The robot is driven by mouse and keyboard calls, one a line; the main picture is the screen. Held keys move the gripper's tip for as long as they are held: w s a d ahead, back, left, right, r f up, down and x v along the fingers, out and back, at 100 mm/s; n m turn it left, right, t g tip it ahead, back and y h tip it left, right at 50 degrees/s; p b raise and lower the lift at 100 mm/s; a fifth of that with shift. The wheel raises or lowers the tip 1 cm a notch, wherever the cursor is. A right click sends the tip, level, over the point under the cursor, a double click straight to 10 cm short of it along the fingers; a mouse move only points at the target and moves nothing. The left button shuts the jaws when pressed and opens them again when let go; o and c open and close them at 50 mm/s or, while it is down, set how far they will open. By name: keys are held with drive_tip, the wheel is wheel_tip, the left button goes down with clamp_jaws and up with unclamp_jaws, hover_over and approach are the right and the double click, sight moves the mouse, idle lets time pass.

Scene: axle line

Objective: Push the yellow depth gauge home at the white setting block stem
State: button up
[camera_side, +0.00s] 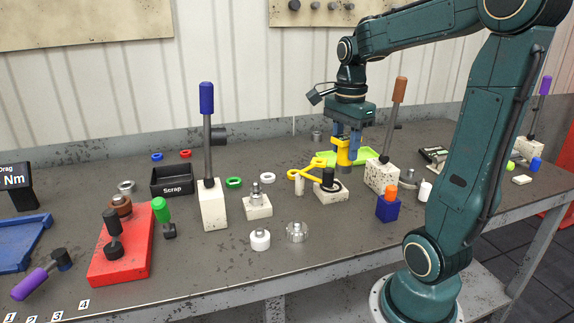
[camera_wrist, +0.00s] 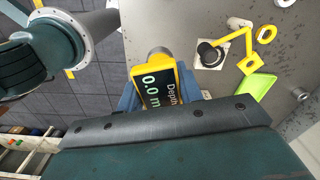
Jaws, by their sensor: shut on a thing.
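The yellow depth gauge (camera_side: 344,151) is held upright between the blue jaws of my gripper (camera_side: 347,140), above the bench. In the wrist view the gauge (camera_wrist: 160,84) shows a dark display reading "Depth" and "0.0 m", the rest cut off or hidden. My gripper is shut on it. A white speckled block (camera_side: 331,194) with a black upright stem stands just left of and nearer than the gauge; it also shows in the wrist view (camera_wrist: 209,58), apart from the gauge. Another white block (camera_side: 257,208) with a metal stem stands further left. I cannot tell which is the setting block.
A yellow ringed tool (camera_side: 304,173) lies by the black-stemmed block. A green tray (camera_side: 365,155) is behind the gauge. Tall lever blocks stand left (camera_side: 213,210) and right (camera_side: 382,177). A blue block (camera_side: 388,209) sits nearer.

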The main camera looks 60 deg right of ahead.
drive_tip(key=shift+r, duration=1.45)
drive_tip(key=shift+w, duration=0.1)
drive_tip(key=w+a+f+n, duration=0.1)
drive_tip(key=w+a+f, duration=0.3)
drive_tip(key=w+a, duration=0.3)
drive_tip(key=w+a+f+n, duration=0.2)
drive_tip(key=w+a+f, duration=0.2)
drive_tip(key=w+a, duration=0.3)
drive_tip(key=shift+w+a+f+n, duration=0.2)
drive_tip(key=shift+w+a+n, duration=0.05)
drive_tip(key=shift+w+n, duration=0.05)
drive_tip(key=shift+f, duration=0.1)
drive_tip(key=shift+f, duration=2.7)
drive_tip(key=shift+f, duration=1.5)
drive_tip(key=o, duration=1.2)
drive_tip(key=shift+c, duration=0.2)
